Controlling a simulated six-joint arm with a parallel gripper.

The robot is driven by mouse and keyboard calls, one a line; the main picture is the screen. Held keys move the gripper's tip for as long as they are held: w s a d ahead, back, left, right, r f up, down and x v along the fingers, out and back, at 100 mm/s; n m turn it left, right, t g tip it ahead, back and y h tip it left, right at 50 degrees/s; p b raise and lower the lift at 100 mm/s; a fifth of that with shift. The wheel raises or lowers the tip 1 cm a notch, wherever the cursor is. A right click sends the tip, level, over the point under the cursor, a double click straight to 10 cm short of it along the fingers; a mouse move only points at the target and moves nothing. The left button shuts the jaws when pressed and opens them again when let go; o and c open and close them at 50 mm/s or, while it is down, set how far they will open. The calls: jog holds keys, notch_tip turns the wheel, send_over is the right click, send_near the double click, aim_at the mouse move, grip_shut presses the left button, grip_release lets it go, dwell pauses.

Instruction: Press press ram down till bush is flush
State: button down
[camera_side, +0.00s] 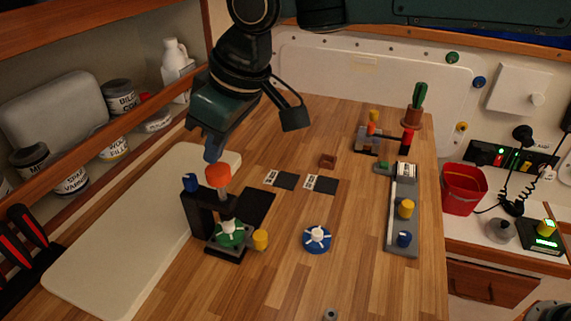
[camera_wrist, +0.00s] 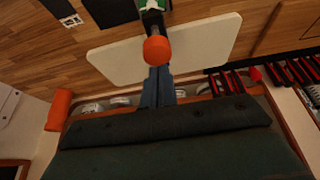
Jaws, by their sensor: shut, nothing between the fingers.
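The small press (camera_side: 198,215) stands on the wooden bench, a black frame with a grey ram under an orange-red knob (camera_side: 218,175). Below the ram sits a green part (camera_side: 229,233) with a white piece on it, on the press base. The bush's height in its seat is too small to tell. My gripper (camera_side: 211,150) is shut and empty, its fingers pointing down just above and slightly left of the knob. In the wrist view the knob (camera_wrist: 157,49) lies just beyond the blue fingertips (camera_wrist: 158,72). I cannot tell whether they touch it.
A yellow knob (camera_side: 260,239) is beside the press base. A cream board (camera_side: 130,240) lies to the left. A grey rail with knobs (camera_side: 403,215) is farther right; the bench between is mostly clear.

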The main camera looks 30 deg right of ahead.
aim_at(221, 170)
jog(key=shift+f, duration=2.45)
jog(key=shift+r, duration=3.65)
